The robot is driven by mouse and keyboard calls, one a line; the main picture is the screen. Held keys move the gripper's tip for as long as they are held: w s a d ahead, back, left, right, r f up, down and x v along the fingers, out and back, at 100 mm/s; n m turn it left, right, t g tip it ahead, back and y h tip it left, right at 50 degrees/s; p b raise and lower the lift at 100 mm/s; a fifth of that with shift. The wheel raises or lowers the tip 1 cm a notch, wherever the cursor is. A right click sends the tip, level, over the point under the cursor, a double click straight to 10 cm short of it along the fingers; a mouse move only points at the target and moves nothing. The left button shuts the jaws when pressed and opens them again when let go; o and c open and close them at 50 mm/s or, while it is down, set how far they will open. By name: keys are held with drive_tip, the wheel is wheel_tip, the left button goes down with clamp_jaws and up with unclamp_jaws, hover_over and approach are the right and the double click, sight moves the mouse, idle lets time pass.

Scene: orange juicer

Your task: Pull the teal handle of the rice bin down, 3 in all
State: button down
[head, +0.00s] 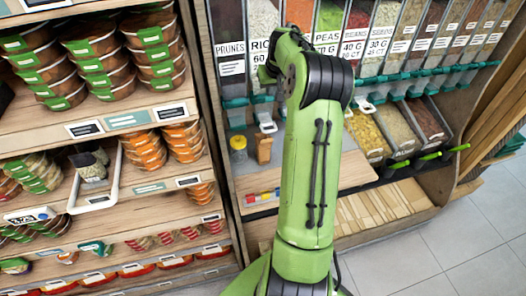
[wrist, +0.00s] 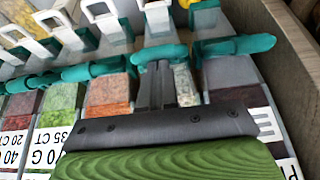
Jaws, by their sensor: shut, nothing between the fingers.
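The rice bin, marked by the RICE label (head: 259,47), stands right of the prunes bin in the head view, partly covered by my arm. Its teal handle (head: 262,98) shows low on the bin front. In the wrist view, a teal handle (wrist: 162,52) crosses just beyond the tips of my gripper (wrist: 158,68). This looks like the rice bin's handle, with pale grains beside the fingers. My gripper's dark fingers are closed together and empty, at or very near the handle; I cannot tell whether they touch. In the head view my gripper is hidden behind my arm.
The prunes bin's teal handle (wrist: 235,45) is close beside my gripper. More teal handles run along the other side. White-handled spouts (wrist: 158,15) lie beyond. A wooden ledge (head: 300,180) with a yellow-lidded jar (head: 238,150) is below the bins.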

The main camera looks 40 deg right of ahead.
drive_tip(key=shift+s+a+f+b, duration=0.2)
drive_tip(key=shift+s+f+b, duration=0.05)
drive_tip(key=shift+f+b, duration=0.6)
drive_tip(key=shift+s+a+f+b, duration=0.15)
drive_tip(key=shift+s+f+b, duration=0.05)
drive_tip(key=shift+f+b, duration=0.55)
drive_tip(key=shift+b+x, duration=0.7)
drive_tip(key=shift+x, duration=0.2)
drive_tip(key=shift+s+f, duration=0.1)
wheel_tip(320, 180, up, 7)
drive_tip(key=p, duration=0.6)
hover_over(271, 99)
drive_tip(key=shift+d+f, duration=0.1)
drive_tip(key=shift+d, duration=0.05)
drive_tip(key=shift+f, duration=0.1)
